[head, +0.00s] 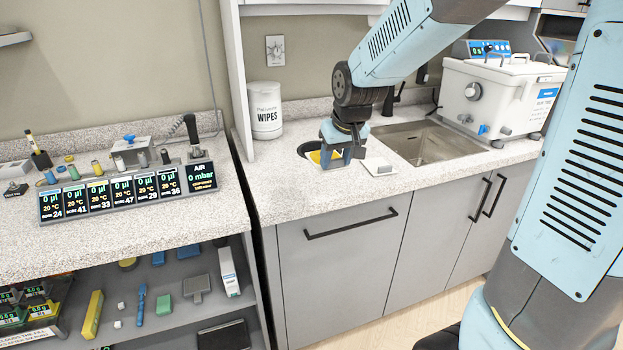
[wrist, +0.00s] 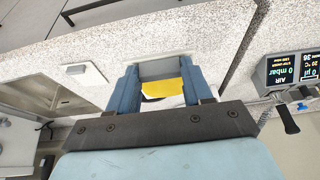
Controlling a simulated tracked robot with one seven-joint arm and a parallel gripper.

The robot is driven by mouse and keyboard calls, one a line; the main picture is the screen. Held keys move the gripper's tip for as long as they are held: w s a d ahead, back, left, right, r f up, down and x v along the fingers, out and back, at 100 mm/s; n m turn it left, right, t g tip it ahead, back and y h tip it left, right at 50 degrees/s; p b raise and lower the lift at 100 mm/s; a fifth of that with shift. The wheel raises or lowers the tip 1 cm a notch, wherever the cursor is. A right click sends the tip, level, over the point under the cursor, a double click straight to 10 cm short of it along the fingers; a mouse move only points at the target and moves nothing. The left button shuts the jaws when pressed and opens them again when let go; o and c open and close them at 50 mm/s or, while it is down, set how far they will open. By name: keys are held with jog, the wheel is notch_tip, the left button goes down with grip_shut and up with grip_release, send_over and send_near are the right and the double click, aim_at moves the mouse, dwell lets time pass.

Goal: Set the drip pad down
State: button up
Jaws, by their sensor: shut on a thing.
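My gripper (head: 338,160) is low over the counter, beside the dark round opening at its back. In the wrist view its two blue fingers (wrist: 157,76) are shut on a flat grey piece, which I take to be the drip pad (wrist: 163,69). The pad spans the gap between the fingertips. In the head view the fingers mostly hide it, and I cannot tell whether it touches the counter. A yellow surface (wrist: 162,90) shows between the fingers, and also in the head view (head: 316,156) at the opening.
A small white plate (head: 379,167) lies just right of my gripper, with the sink (head: 430,142) beyond. A wipes tub (head: 265,110) stands behind left. A white bath unit (head: 500,95) is at the right. The front counter (head: 300,195) is clear. Small displays (head: 125,190) fill the left bench.

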aim_at(317, 160)
jog(key=w+a+f, duration=0.2)
jog(key=w, duration=0.1)
jog(key=w+a, duration=0.1)
jog(key=a, duration=0.1)
jog(key=shift+w+f, duration=0.25)
jog(key=shift+f, duration=0.15)
jog(key=w+a+f, duration=0.1)
jog(key=f, duration=0.1)
jog(key=w+a+f, duration=0.1)
jog(key=f, duration=0.1)
jog(key=w+a+f, duration=0.1)
jog(key=shift+w+a+f, duration=0.2)
jog(key=shift+w+f, duration=0.1)
jog(key=shift+f, duration=1.7)
jog(key=o, duration=1)
jog(key=v, duration=1.2)
